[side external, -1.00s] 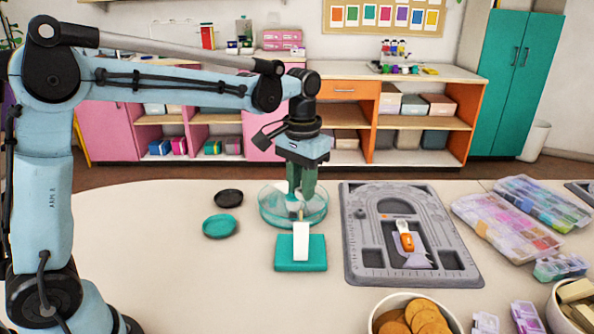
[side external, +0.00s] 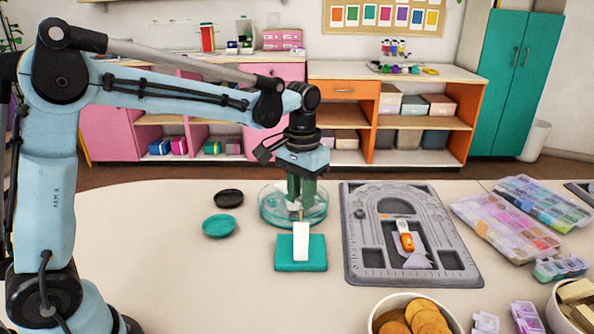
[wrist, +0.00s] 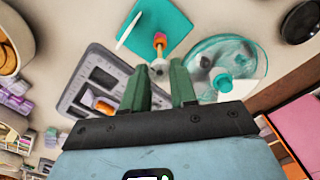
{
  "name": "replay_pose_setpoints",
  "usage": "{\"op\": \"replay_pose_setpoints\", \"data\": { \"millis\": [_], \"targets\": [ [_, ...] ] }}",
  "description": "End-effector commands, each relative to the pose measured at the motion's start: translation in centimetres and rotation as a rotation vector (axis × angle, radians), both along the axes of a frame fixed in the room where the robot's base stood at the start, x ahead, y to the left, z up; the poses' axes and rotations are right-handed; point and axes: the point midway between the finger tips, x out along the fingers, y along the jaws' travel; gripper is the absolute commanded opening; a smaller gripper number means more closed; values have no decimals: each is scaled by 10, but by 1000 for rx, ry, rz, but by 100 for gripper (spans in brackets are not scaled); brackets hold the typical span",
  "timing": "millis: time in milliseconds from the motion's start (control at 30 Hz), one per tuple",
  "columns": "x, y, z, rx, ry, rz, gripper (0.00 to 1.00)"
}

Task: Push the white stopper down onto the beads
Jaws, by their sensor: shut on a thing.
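The white stopper (wrist: 159,69) appears as a small pale piece between the fingertips of my gripper (wrist: 160,67). In the side view my gripper (side external: 301,202) points down just above and behind a white upright panel (side external: 301,241) on a teal base (side external: 301,265). In the wrist view, orange and pink beads (wrist: 160,42) stand over the teal base (wrist: 178,18), in line with the gap between my fingers. The white panel (wrist: 128,30) shows there as a thin strip beside them. In the side view the panel hides the beads.
A clear round dish (side external: 264,212) stands close behind my gripper. A grey bead board (side external: 355,255) lies to the right, with bead boxes (side external: 510,232) beyond it. A teal dish (side external: 219,226) and a black dish (side external: 228,198) lie left. The front left table is clear.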

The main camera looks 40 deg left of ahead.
Motion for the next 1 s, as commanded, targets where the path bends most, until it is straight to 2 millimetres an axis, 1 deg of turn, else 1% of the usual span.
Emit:
{"op": "replay_pose_setpoints", "data": {
  "millis": [1000],
  "targets": [
    [0, 0, -12, 0, 0, 0, 0]
  ]
}}
